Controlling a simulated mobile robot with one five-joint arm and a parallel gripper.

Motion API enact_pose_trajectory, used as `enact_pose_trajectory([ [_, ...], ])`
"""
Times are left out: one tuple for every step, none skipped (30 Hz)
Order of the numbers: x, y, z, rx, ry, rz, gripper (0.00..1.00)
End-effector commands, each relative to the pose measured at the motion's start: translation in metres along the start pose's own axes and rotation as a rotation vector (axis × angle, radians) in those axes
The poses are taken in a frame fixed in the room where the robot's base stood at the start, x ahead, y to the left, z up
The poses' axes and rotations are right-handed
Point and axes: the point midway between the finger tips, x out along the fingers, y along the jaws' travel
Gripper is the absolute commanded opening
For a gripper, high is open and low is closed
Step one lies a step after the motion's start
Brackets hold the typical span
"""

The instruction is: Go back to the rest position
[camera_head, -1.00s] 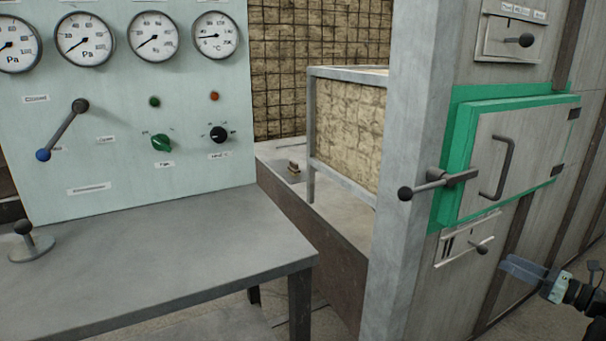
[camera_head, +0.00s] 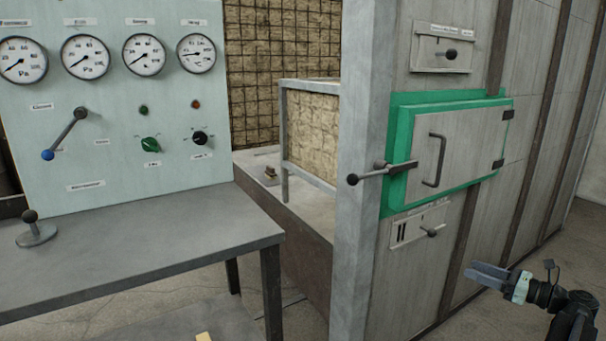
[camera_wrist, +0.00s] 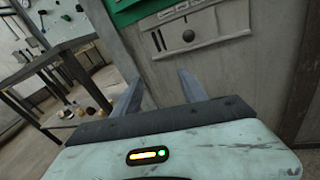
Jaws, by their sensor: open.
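My gripper (camera_head: 488,276) is at the lower right of the head view, in front of the grey furnace wall and below the green-framed door. Its two fingers (camera_wrist: 162,90) are spread and empty in the wrist view, pointing toward the wall. No object is between them. The slider plate (camera_head: 418,224) with a dark knob is on the wall up and left of the gripper, and it also shows at the top of the wrist view (camera_wrist: 190,36). The gripper appears apart from the wall.
The furnace door (camera_head: 462,150) is shut, with a lever handle (camera_head: 368,176) sticking out left. A grey table (camera_head: 140,240) stands left under a gauge panel (camera_head: 110,130). Several small items lie low near the table in the wrist view (camera_wrist: 68,112). Floor right of the gripper looks clear.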

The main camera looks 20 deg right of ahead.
Motion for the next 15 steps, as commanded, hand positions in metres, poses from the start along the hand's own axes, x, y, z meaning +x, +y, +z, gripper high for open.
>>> enact_pose_trajectory([
  [0.009,0.004,-0.003,-0.017,0.018,0.010,0.50],
  [0.015,0.007,-0.005,-0.031,0.031,0.017,0.50],
  [0.023,0.010,-0.008,-0.049,0.050,0.027,0.50],
  [0.030,0.013,-0.011,-0.065,0.064,0.037,0.50],
  [0.037,0.016,-0.014,-0.082,0.080,0.046,0.50],
  [0.049,0.021,-0.018,-0.106,0.102,0.061,0.50],
  [0.056,0.025,-0.022,-0.126,0.120,0.073,0.50],
  [0.066,0.030,-0.026,-0.149,0.139,0.087,0.50],
  [0.078,0.037,-0.031,-0.180,0.165,0.107,0.50],
  [0.088,0.043,-0.036,-0.206,0.187,0.124,0.50],
  [0.098,0.049,-0.040,-0.234,0.209,0.142,0.50],
  [0.112,0.058,-0.047,-0.275,0.240,0.170,0.50],
  [0.123,0.066,-0.052,-0.309,0.264,0.195,0.50],
  [0.135,0.074,-0.058,-0.346,0.290,0.221,0.50],
  [0.152,0.088,-0.068,-0.405,0.329,0.264,0.50],
])
